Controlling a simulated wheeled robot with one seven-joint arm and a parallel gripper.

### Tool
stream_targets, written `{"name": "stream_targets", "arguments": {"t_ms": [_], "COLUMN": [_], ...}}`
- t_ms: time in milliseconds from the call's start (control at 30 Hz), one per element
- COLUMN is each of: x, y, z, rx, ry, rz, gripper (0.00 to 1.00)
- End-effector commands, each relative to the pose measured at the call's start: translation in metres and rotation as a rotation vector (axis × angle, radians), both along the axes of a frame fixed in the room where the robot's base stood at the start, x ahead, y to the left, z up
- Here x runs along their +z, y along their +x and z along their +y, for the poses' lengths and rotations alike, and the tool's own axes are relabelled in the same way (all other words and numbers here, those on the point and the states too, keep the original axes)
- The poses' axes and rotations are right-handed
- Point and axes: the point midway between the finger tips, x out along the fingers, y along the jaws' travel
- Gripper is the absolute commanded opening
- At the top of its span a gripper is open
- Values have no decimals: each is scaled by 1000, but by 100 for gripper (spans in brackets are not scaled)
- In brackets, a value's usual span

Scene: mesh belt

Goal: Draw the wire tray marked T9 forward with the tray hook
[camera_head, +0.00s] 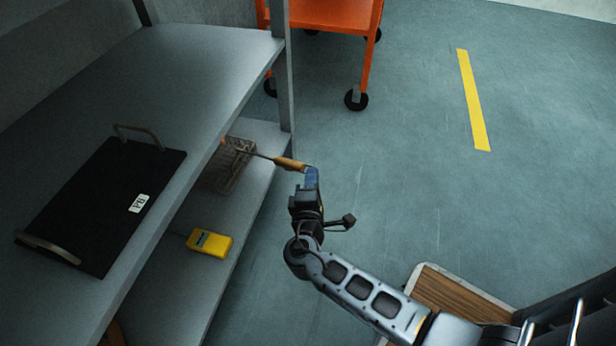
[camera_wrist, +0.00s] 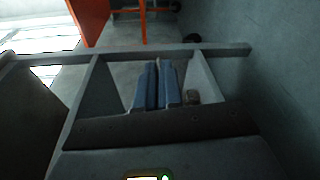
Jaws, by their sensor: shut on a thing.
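A wire tray (camera_head: 232,170) sits on the lower shelf, partly hidden under the upper shelf's edge. No T9 mark can be read on it. The tray hook (camera_head: 290,163) has a wooden handle and a thin shaft reaching left to the wire tray's upper part. I cannot tell whether its tip is caught on the wire. My gripper (camera_head: 311,178) is shut on the handle's right end, outside the shelf.
A black tray (camera_head: 100,210) with two handles and a white label lies on the upper shelf (camera_head: 210,60). A yellow device (camera_head: 210,242) lies on the lower shelf, nearer than the wire tray. An orange cart (camera_head: 330,15) stands behind.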

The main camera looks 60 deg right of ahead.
Motion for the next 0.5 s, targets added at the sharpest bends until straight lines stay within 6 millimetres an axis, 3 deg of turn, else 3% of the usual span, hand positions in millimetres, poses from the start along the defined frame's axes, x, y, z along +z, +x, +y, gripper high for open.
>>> {"name": "stream_targets", "arguments": {"t_ms": [500], "x": [0], "y": [-18], "z": [-7], "rx": [-1], "ry": [0], "rz": [-1], "gripper": [0]}}
